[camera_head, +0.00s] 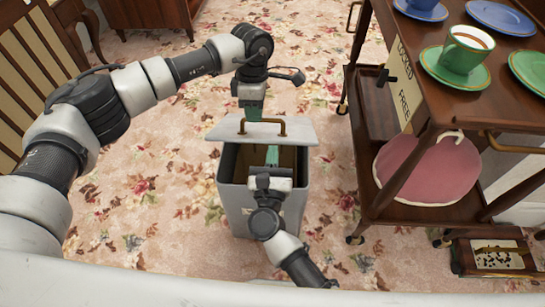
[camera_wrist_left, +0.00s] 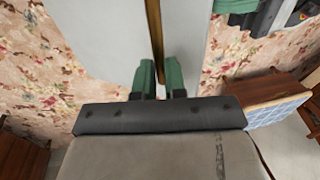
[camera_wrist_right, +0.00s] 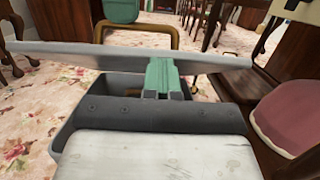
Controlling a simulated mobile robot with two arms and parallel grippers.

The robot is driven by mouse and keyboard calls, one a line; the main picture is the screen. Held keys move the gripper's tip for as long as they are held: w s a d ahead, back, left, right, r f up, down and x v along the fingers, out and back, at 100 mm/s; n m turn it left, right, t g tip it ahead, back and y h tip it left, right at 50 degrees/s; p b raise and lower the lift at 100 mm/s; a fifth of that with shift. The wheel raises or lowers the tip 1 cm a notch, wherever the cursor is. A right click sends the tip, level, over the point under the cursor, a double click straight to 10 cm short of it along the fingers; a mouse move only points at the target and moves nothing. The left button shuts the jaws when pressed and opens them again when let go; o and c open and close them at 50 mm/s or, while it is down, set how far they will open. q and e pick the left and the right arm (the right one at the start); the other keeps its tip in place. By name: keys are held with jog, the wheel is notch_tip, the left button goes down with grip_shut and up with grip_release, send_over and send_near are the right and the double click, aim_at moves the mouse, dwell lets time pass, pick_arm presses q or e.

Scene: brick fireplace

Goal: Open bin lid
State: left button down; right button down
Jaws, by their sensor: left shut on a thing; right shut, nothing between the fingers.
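The grey bin (camera_head: 240,207) stands on the carpet with its inside partly showing. Its pale lid (camera_head: 225,130) sits raised above the bin's far part, leaving a gap in front; it also shows edge-on in the right wrist view (camera_wrist_right: 80,52). My left gripper (camera_head: 253,113) is shut on the lid's bronze handle (camera_head: 281,126), which passes between its green fingers in the left wrist view (camera_wrist_left: 155,35). My right gripper (camera_head: 272,155) is shut and empty at the bin's opening, its fingertips close to the lid's near edge. I cannot tell whether they touch it.
A wooden trolley (camera_head: 380,125) with cups, plates and a pink cushion (camera_head: 425,168) stands close on the right. A small wooden box (camera_head: 493,256) lies at the lower right. A slatted wooden chair (camera_head: 35,50) is at the left. Patterned carpet (camera_head: 150,190) is clear left of the bin.

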pick_arm(q)
jog(key=shift+s+f, duration=0.35)
jog(key=shift+f, duration=0.1)
pick_arm(e)
jog(key=shift+w+r, duration=0.2)
jog(key=shift+r, duration=0.35)
pick_arm(q)
jog(key=c, duration=1.4)
grip_release()
jog(key=shift+o, duration=1.2)
jog(key=shift+r, duration=0.1)
pick_arm(e)
jog(key=shift+f, duration=0.15)
pick_arm(q)
jog(key=shift+w, duration=0.1)
pick_arm(e)
jog(key=shift+s, duration=0.1)
